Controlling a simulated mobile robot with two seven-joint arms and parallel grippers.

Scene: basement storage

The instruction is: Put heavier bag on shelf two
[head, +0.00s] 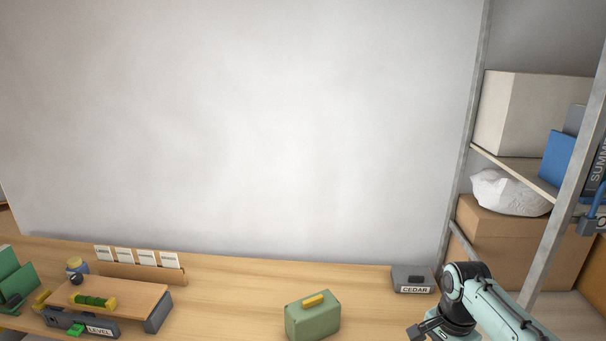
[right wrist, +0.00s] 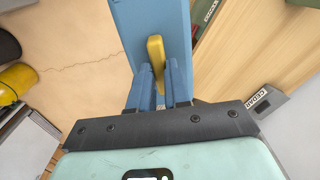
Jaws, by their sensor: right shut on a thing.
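My right gripper (right wrist: 162,78) is shut on the yellow handle (right wrist: 156,52) of a blue bag (right wrist: 150,20) in the right wrist view. The blue bag's far end runs out of the top of that view. In the head view my right arm comes in at the lower right, and the blue bag does not show. A green bag (head: 313,320) with a yellow handle stands on the workbench at bottom centre. A shelf rack stands at the right, with one shelf board (head: 515,165) visible. My left gripper is out of view.
A grey box labelled CEDAR (head: 412,279) sits at the bench's right end. At the left are a wooden platform (head: 125,290), a LEVEL label (head: 99,330) and a card rack (head: 140,273). The rack holds a pale box (head: 530,110), blue binder (head: 560,160), white sack (head: 510,190) and cardboard box (head: 500,235).

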